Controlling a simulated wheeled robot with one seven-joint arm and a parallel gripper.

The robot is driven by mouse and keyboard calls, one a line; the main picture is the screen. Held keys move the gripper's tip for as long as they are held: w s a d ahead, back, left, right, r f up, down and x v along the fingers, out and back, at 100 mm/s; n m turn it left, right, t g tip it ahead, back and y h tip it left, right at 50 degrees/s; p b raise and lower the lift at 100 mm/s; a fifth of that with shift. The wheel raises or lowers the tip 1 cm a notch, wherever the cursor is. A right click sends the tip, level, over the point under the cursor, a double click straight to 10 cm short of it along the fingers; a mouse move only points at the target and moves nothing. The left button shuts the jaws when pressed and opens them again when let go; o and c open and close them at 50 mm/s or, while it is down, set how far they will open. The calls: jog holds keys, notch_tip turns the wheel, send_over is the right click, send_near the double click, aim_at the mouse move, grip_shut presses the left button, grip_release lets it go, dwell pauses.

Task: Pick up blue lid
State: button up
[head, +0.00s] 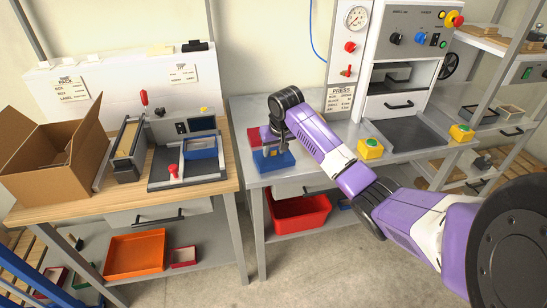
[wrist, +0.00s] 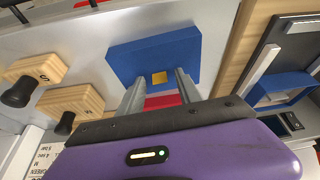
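The blue lid (head: 273,160) lies flat on the grey table of the middle station, near its left front edge. In the wrist view the blue lid (wrist: 125,58) is a flat blue slab with a small yellow square (wrist: 159,78) near its near edge. My gripper (head: 271,152) points down over the lid. In the wrist view the two fingers of my gripper (wrist: 159,80) stand apart, one on each side of the yellow square. Whether the fingers touch anything is not clear. The lid is partly hidden by the gripper in the head view.
Two wooden blocks with black knobs (wrist: 35,78) lie left of the lid in the wrist view. A wooden bench (head: 225,185) with a machine holding a blue frame (head: 201,155) stands to the left. A red bin (head: 300,214) sits on the shelf below.

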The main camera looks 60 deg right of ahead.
grip_shut()
jog(key=shift+r, duration=0.15)
